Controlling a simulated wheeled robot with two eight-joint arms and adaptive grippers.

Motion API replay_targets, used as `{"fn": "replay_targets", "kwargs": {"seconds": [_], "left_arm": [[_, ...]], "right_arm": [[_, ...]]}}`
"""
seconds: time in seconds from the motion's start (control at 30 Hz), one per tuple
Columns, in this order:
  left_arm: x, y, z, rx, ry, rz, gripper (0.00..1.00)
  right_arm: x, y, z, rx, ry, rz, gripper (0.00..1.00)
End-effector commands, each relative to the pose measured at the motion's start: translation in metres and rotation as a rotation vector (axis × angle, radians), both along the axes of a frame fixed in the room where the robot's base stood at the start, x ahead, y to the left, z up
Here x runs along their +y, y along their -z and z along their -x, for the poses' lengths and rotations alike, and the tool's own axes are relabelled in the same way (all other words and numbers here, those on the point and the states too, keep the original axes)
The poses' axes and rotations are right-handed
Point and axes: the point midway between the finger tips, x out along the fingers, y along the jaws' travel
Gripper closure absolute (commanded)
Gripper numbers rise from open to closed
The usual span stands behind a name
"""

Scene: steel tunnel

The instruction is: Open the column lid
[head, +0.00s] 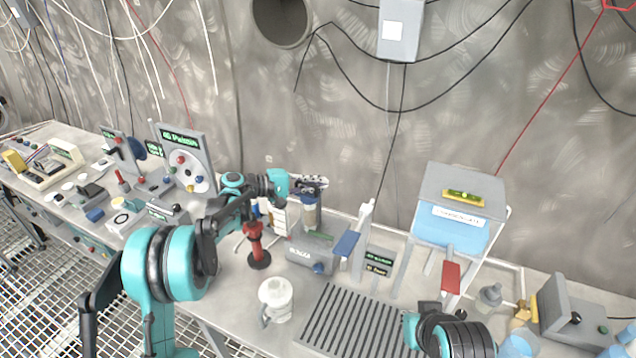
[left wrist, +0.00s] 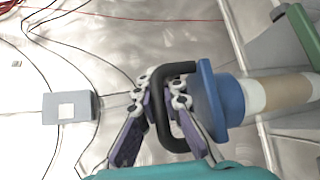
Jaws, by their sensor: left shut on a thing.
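The column (head: 311,218) stands upright on the grey machine at the middle of the bench, with a blue lid (head: 308,198) on top. In the left wrist view the blue lid (left wrist: 208,100) carries a black loop handle (left wrist: 162,110), and the tan and white column body (left wrist: 285,93) extends to the right. My left gripper (head: 316,183) is at the top of the column. In the left wrist view its fingers (left wrist: 163,100) are shut on the handle. No clear gap shows between lid and column. My right arm enters at the bottom right; its gripper does not show.
A grey machine (head: 310,253) bears the column. A white mug (head: 275,300), a red stand (head: 256,247) and a slotted grille (head: 350,322) are near it. A blue and grey tank (head: 452,232) stands to the right. Panels and switches fill the left bench.

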Motion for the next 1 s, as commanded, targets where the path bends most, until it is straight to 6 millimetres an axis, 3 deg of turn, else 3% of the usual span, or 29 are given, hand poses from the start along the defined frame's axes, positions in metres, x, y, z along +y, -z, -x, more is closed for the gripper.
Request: {"fn": "replay_targets", "kwargs": {"seconds": [0.5,1.0], "left_arm": [[-0.007,-0.014,-0.016,0.340,0.000,-0.141,1.00],[-0.010,-0.013,-0.023,0.482,0.000,-0.199,1.00]], "right_arm": [[0.000,-0.040,0.000,0.000,0.000,0.000,1.00],[0.000,-0.052,0.000,0.000,0.000,0.000,1.00]]}}
